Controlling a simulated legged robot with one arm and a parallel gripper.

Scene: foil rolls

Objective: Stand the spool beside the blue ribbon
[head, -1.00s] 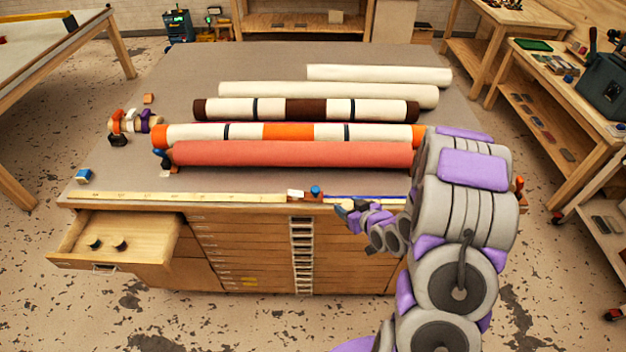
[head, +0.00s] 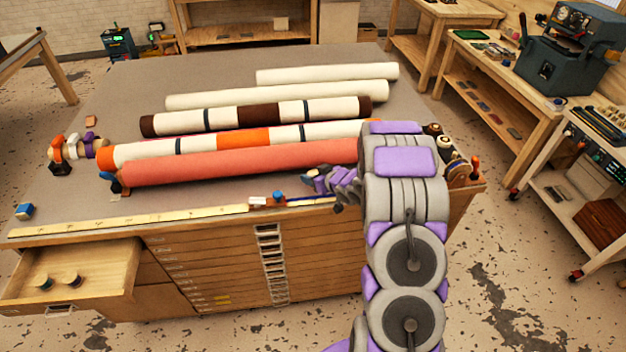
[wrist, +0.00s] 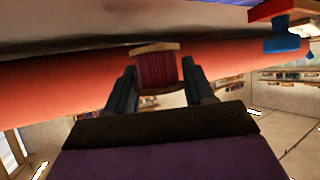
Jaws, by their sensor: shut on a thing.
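My gripper (wrist: 160,85) is shut on a spool (wrist: 156,70) wound with dark red thread, with pale wooden ends, held between both fingers in the wrist view. In the head view my gripper (head: 309,181) is at the table's front edge, right in front of the coral roll (head: 230,163); I cannot make out the spool there. A thin blue strip (head: 312,201), possibly the blue ribbon, lies along the front edge just below my gripper. A small blue-topped piece (head: 279,197) sits left of it.
Striped and cream rolls (head: 328,73) lie across the table behind the coral roll. A yellow ruler (head: 130,221) runs along the front edge. An open drawer (head: 100,265) at front left holds small dark spools. Several small items (head: 455,165) crowd the right end.

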